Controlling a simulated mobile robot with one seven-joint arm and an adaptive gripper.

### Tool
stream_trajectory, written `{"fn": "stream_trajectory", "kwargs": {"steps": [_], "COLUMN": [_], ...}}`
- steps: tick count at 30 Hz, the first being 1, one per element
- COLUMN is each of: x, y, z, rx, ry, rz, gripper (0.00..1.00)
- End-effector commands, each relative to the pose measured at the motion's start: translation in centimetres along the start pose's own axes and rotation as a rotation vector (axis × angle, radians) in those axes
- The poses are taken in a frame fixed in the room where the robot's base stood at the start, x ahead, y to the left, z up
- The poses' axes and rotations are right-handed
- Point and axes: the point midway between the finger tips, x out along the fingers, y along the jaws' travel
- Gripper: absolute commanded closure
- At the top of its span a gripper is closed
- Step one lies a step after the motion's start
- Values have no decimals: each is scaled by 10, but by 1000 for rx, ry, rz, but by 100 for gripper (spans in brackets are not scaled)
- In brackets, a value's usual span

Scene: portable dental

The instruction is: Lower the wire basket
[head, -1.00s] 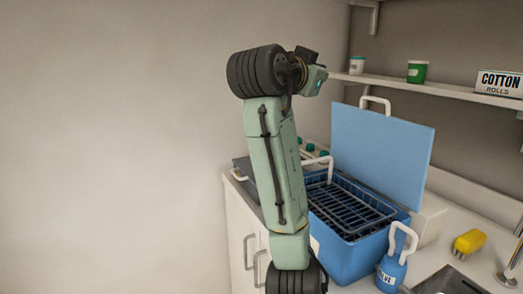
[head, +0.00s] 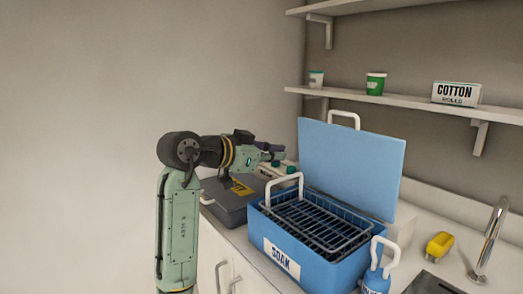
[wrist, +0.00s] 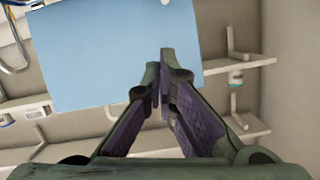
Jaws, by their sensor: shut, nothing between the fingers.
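The dark wire basket (head: 318,226) sits in the blue tub (head: 322,272), with its wire rim around the level of the tub's top edge. I cannot tell how deep it sits. A white handle (head: 284,184) stands up at its left end. The tub carries a SOAK label. My gripper (head: 277,152) is above and behind the left handle, apart from it and left of the raised blue lid (head: 350,166). In the wrist view my gripper's fingers (wrist: 164,62) are together and empty, with the lid (wrist: 120,50) beyond them.
A grey case (head: 228,208) and teal-capped items (head: 290,170) stand left of and behind the tub. A blue bottle (head: 376,282) stands at its front right, near a white handle (head: 384,250). A yellow object (head: 440,245) and a tap (head: 488,240) are farther right. Shelves (head: 400,103) run above.

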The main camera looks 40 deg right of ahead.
Motion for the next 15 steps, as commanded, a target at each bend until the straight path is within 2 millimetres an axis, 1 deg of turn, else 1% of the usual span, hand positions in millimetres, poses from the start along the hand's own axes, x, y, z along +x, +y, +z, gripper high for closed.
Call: {"fn": "stream_trajectory", "kwargs": {"steps": [1, 3, 5, 6, 9, 12, 15], "x": [11, 26, 38, 43, 45, 47, 49], "y": [0, 0, 0, -1, -1, -1, -1], "z": [-3, -4, -3, 1, 18, 29, 35], "rx": [-3, -3, -2, -4, -4, -3, -1], "ry": [0, 0, -1, -1, -1, -1, 1], "rz": [3, 3, 3, 0, -2, -1, -2], "gripper": [100, 100, 100, 100, 100, 100, 100]}}
